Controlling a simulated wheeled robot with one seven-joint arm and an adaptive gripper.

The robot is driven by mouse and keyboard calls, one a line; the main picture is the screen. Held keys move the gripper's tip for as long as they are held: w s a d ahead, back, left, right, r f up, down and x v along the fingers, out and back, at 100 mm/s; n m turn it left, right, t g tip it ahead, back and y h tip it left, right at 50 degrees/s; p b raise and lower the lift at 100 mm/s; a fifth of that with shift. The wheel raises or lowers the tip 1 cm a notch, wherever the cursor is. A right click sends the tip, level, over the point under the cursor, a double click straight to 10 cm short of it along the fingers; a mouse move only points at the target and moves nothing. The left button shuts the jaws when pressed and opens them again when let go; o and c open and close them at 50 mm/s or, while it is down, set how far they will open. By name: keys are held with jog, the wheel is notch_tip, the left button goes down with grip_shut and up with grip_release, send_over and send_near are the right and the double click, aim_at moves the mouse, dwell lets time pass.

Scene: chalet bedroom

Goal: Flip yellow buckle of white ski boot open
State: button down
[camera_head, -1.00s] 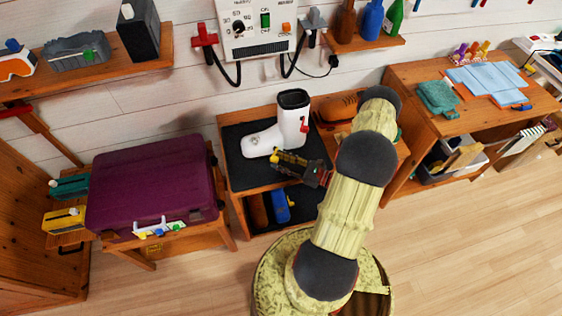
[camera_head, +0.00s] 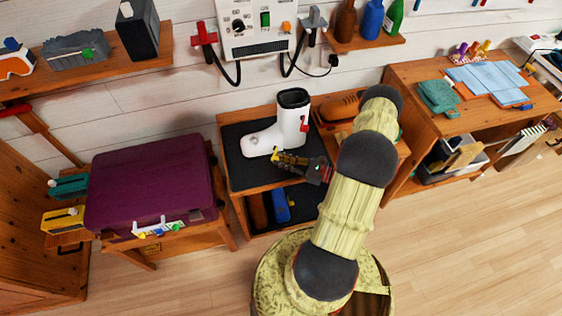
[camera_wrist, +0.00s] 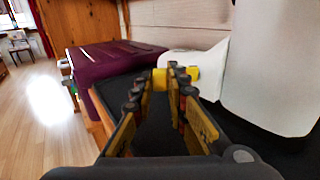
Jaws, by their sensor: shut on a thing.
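The white ski boot (camera_head: 287,122) stands upright on a black mat (camera_head: 238,172), its toe pointing left; in the wrist view its white shaft (camera_wrist: 270,70) fills the right. My gripper (camera_head: 277,157) is low at the boot's near side, reaching in from the right. In the wrist view my gripper (camera_wrist: 160,80) has its two fingers closed around the yellow buckle (camera_wrist: 160,78), beside the boot's white foot. Another yellow part (camera_wrist: 193,72) shows just right of the fingers. The fingers partly hide the buckle, so its exact angle is unclear.
A purple case (camera_head: 150,185) sits on a low stand to the left. A brown shoe (camera_head: 340,108) is behind the arm, right of the boot. Red and grey clamps hang on hoses above the boot. Open wooden floor (camera_head: 450,240) lies in front and right.

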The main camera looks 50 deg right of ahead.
jog(key=shift+s+d+n+g+y+b, duration=0.2)
jog(key=shift+d+n+g+y+b, duration=0.15)
jog(key=shift+n+g+y, duration=0.45)
jog(key=shift+t, duration=0.3)
jog(key=c, duration=1.8)
grip_release()
jog(key=shift+o, duration=0.2)
jog(key=v, duration=1.2)
jog(key=shift+d+f, duration=0.1)
jog(key=shift+d, duration=0.05)
